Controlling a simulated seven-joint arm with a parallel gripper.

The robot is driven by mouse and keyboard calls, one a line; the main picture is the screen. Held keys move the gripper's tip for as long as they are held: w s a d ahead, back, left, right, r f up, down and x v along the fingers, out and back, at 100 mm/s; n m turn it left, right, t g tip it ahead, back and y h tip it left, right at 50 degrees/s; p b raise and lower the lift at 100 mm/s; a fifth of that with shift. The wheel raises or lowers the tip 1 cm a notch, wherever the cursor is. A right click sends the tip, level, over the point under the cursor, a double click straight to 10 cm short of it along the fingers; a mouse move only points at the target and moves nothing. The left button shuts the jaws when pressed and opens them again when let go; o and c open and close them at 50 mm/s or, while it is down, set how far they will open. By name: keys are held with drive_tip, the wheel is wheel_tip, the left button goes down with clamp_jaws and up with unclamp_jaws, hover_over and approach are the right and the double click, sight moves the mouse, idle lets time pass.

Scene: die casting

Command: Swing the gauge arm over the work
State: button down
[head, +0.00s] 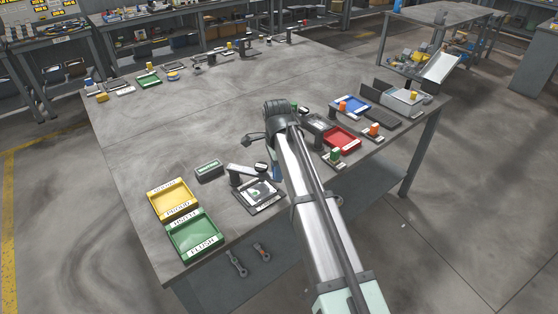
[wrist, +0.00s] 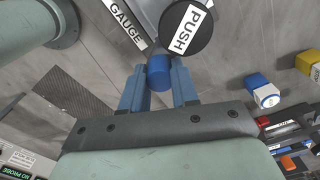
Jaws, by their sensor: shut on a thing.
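The gauge arm (head: 243,169) is a pale bar on a dark post, with a dark round disc (head: 261,166) at its right end. In the wrist view the bar (wrist: 125,22) reads GAUGE and the disc (wrist: 188,30) reads PUSH. My gripper (wrist: 159,80) is shut on a blue cylindrical knob (wrist: 159,68) next to the disc. In the head view my gripper (head: 277,173) is mostly hidden by my forearm. The work, on a dark-framed plate (head: 272,200), lies in front of the arm; the disc appears behind it, not over its middle.
A yellow tray (head: 152,206) and a green tray (head: 174,248) stand at the left front. A green-labelled box (head: 209,170) is left of the gauge. A red tray (head: 325,142) and a blue tray (head: 344,117) lie beyond my forearm. The table's middle is clear.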

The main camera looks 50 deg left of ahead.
drive_tip(key=shift+s+d+m, duration=0.35)
drive_tip(key=shift+s+m, duration=0.15)
drive_tip(key=shift+s, duration=0.15)
drive_tip(key=shift+s+d+m, duration=0.35)
drive_tip(key=shift+s+m, duration=0.15)
drive_tip(key=shift+s, duration=0.1)
drive_tip(key=shift+s+d+m, duration=0.2)
drive_tip(key=shift+s+m, duration=0.5)
drive_tip(key=shift+s, duration=0.15)
drive_tip(key=c, duration=0.8)
unclamp_jaws()
drive_tip(key=shift+c, duration=0.2)
drive_tip(key=shift+r, duration=0.15)
wheel_tip(320, 180, up, 14)
drive_tip(key=shift+f, duration=0.25)
